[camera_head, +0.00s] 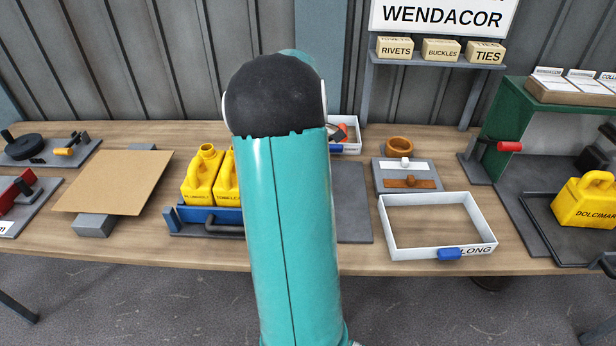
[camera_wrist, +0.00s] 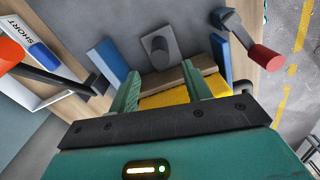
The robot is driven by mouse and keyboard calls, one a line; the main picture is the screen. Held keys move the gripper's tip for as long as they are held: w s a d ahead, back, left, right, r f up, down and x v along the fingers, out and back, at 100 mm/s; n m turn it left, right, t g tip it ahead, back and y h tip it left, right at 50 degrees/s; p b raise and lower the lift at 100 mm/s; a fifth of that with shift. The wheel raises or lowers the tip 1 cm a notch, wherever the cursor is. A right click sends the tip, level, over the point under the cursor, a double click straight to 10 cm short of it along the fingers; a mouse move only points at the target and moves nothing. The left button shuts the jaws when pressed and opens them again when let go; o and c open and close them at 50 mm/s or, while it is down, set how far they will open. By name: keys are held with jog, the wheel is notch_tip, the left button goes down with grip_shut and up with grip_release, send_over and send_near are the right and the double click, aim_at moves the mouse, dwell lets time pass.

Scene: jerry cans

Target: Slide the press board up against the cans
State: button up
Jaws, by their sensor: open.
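Two yellow jerry cans (camera_head: 203,177) stand in a blue-sided holder (camera_head: 205,222) on the bench; my arm covers the rest of that holder. In the wrist view, my gripper (camera_wrist: 161,88) is open, its two green fingers apart with a yellow surface (camera_wrist: 170,98) showing between them. Just beyond is a brown bar (camera_wrist: 182,76), which looks like the press board, lying between blue side walls (camera_wrist: 108,60). I cannot tell whether the bar touches the yellow surface. My gripper is hidden behind my arm in the head view.
A grey block with a dark knob (camera_wrist: 158,48) lies beyond the bar. A red-handled lever (camera_wrist: 264,57) stands at the right and the SHORT tray (camera_wrist: 30,45) at the left. The LONG tray (camera_head: 388,228) is right of my arm; a tan board (camera_head: 115,182) is at the left.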

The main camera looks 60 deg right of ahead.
notch_tip(320, 180, up, 6)
dwell(0.7)
jog(key=w+a+r+m+t, duration=0.1)
jog(key=w+a+r, duration=0.2)
jog(key=a, duration=0.6)
jog(key=w+a+r+t, duration=0.1)
jog(key=w+a+r, duration=0.15)
jog(key=a, duration=0.65)
jog(key=w+a+r+m+t, duration=0.1)
jog(key=w+a+r, duration=0.15)
jog(key=a, duration=0.65)
jog(key=s+a+t, duration=0.1)
jog(key=s+a, duration=0.1)
jog(key=a, duration=0.4)
jog(key=s+a+m, duration=0.1)
jog(key=s+a, duration=0.2)
jog(key=a, duration=0.4)
jog(key=s+a+t, duration=0.1)
jog(key=s+a, duration=0.2)
jog(key=a, duration=0.4)
jog(key=shift+s+f+t, duration=0.2)
jog(key=shift+t, duration=0.1)
